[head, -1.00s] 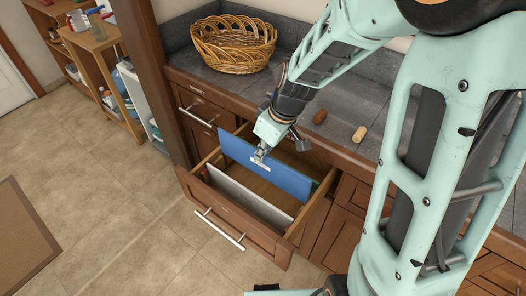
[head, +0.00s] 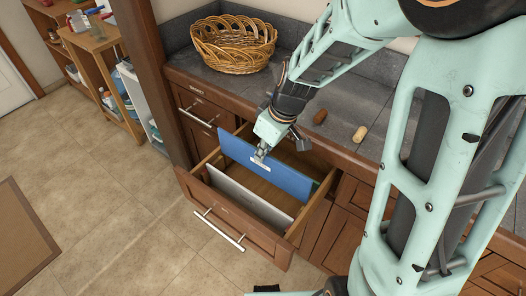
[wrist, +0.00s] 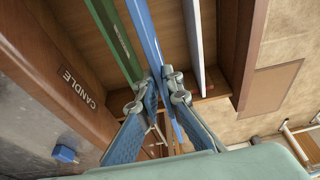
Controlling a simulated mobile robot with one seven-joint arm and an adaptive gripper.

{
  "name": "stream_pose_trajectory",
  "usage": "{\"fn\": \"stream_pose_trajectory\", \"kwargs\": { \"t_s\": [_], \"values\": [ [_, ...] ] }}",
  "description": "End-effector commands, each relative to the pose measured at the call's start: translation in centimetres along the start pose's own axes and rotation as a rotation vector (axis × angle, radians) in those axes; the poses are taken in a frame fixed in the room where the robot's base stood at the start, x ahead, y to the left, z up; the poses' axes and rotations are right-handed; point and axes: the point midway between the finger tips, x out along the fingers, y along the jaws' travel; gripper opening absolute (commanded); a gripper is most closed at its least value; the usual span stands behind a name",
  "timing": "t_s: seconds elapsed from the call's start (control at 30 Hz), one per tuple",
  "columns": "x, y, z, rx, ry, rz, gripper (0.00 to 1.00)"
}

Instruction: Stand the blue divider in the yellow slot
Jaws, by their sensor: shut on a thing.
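The blue divider (head: 266,166) is a flat panel standing upright, lengthwise across the open drawer (head: 250,222). My gripper (head: 260,160) is shut on its upper edge, near the middle. In the wrist view, the fingers (wrist: 156,91) pinch the blue divider (wrist: 148,38) from both sides. A green divider (wrist: 114,38) stands on one side of it and a pale grey divider (wrist: 196,45) on the other, both apart from it. The yellow slot cannot be made out. The blue divider's lower edge is hidden, so I cannot tell whether it is seated.
The grey divider (head: 247,194) stands near the drawer front. A wicker basket (head: 234,44), a brown item (head: 320,117) and a tan cork-like item (head: 360,134) lie on the grey counter (head: 345,100) behind. Shelves (head: 95,50) stand at left. The tiled floor before the drawer is clear.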

Motion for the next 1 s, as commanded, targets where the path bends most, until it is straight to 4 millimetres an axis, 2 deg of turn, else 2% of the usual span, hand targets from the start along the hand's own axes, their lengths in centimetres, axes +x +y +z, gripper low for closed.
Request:
{"fn": "stream_pose_trajectory", "kwargs": {
  "t_s": [1.0],
  "values": [
    [2.2, 0.0, 0.7, 0.000, 0.000, 0.000, 0.00]
  ]
}}
